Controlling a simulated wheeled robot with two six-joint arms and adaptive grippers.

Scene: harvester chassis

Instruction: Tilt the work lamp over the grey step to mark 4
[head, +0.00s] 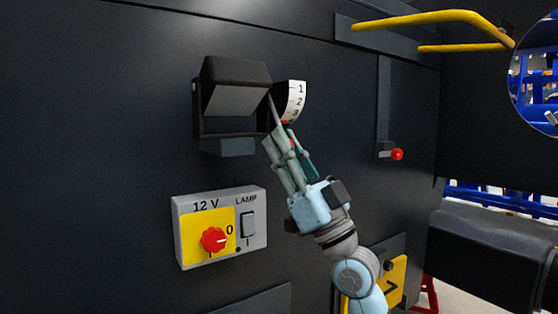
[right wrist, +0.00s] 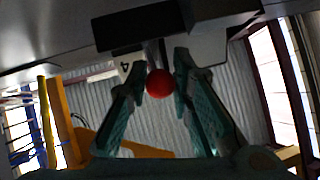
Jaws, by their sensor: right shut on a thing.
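The work lamp (head: 235,92) is a black box-shaped head on a bracket on the dark chassis wall, its face angled downward. Beside it a white scale (head: 297,98) shows 1, 2 and part of 3; the lower part is hidden by my gripper. My right gripper (head: 278,138) reaches up to the lamp's right side. In the right wrist view its fingers (right wrist: 160,80) are closed around a red ball knob (right wrist: 160,84) on a short stem under the lamp. A 4 shows on the scale (right wrist: 124,69) there. My left gripper is not in view.
Below the lamp is a 12 V lamp panel (head: 256,234) with a red rotary knob (head: 214,240) at 0. To the right is a slotted lever with another red knob (head: 397,154). A yellow handrail (head: 430,18) juts out at the upper right.

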